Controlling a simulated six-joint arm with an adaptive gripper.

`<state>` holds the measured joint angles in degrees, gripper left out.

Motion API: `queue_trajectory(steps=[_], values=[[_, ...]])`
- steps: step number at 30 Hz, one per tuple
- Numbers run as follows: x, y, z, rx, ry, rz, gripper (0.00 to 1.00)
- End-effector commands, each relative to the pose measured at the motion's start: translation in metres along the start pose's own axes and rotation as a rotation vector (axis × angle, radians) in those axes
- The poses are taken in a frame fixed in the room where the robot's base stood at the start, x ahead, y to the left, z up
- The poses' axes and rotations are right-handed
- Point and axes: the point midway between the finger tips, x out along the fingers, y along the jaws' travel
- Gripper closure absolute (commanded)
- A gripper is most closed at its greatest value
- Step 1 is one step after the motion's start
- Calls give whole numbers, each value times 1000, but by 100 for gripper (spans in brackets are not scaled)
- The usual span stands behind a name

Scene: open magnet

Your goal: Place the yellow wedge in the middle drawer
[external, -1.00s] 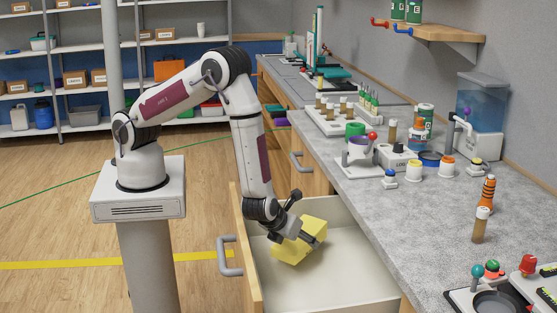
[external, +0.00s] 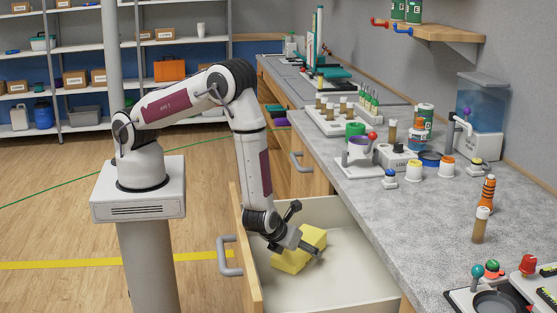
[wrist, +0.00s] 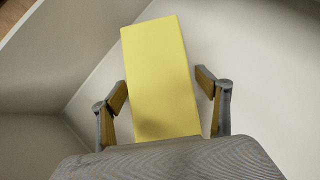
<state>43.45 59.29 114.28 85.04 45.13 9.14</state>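The yellow wedge (external: 313,237) lies inside the open drawer (external: 362,276), on or very near its pale floor, towards the handle side. My gripper (external: 306,250) is down in the drawer at the wedge and hides part of it. In the wrist view the wedge (wrist: 160,75) shows as a long yellow block between the two fingers (wrist: 162,88). The fingers are spread, with a visible gap between the right finger and the wedge and a narrow one on the left. The wedge's near end is hidden by the gripper body.
The drawer front with its grey handle (external: 230,256) stands left of my gripper. The grey worktop (external: 420,215) overhangs the drawer's right side and carries jars and lab pieces. Bare drawer floor lies right of the wedge.

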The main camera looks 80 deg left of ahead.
Motion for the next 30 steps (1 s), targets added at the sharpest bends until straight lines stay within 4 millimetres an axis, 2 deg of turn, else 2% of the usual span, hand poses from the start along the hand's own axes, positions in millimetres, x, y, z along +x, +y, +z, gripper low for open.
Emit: queue_trajectory(steps=[14,20,27,30], values=[[-3,0,2,-1,0,0,25],[-20,-1,2,-1,-1,-2,25],[-52,-1,2,0,0,-3,25],[-60,-1,9,-3,0,-2,25]])
